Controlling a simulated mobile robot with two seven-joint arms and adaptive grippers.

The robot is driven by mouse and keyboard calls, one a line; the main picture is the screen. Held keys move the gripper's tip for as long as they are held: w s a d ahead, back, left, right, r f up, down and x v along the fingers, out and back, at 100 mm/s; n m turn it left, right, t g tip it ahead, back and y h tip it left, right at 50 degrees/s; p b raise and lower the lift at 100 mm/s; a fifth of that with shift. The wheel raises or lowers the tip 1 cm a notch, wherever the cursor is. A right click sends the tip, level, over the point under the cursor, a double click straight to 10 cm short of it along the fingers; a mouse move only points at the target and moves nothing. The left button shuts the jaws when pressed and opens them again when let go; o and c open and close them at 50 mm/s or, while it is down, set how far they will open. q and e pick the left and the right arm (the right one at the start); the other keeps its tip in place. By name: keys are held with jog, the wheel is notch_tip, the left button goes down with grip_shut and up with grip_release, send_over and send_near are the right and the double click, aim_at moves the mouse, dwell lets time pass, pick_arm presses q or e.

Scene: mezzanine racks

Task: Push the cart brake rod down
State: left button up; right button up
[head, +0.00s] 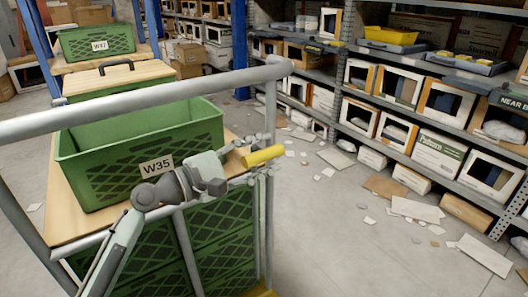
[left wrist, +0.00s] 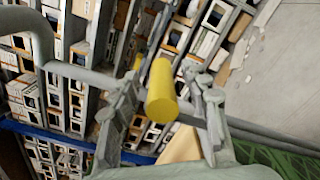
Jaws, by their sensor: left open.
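The cart brake rod shows as a yellow cylinder (head: 262,156) beside the grey rail post at the cart's near right corner. My left gripper (head: 270,153) is open, with one finger above and one below the yellow rod end. In the left wrist view the rod (left wrist: 162,92) lies between the two spread fingers, with gaps on both sides; contact cannot be made out. The cart (head: 150,97) has grey tube rails and carries green crates, the top one (head: 100,158) labelled W35. My right gripper is out of view.
Shelving (head: 425,60) with boxes stands along the right and back. Cardboard sheets (head: 415,209) and scraps lie on the grey floor to the right. Another green crate (head: 97,42) stands behind the cart. The cart's top rail runs above my left arm.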

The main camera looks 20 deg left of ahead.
pick_arm(q)
jog(key=shift+w+d, duration=0.15)
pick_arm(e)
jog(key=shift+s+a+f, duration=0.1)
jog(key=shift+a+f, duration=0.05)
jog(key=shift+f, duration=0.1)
pick_arm(q)
jog(key=shift+c, duration=0.4)
jog(key=c, duration=1)
grip_shut()
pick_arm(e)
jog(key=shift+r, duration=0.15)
pick_arm(q)
jog(key=shift+f, duration=0.35)
jog(key=shift+f+b, duration=1.1)
jog(key=shift+f, duration=1.35)
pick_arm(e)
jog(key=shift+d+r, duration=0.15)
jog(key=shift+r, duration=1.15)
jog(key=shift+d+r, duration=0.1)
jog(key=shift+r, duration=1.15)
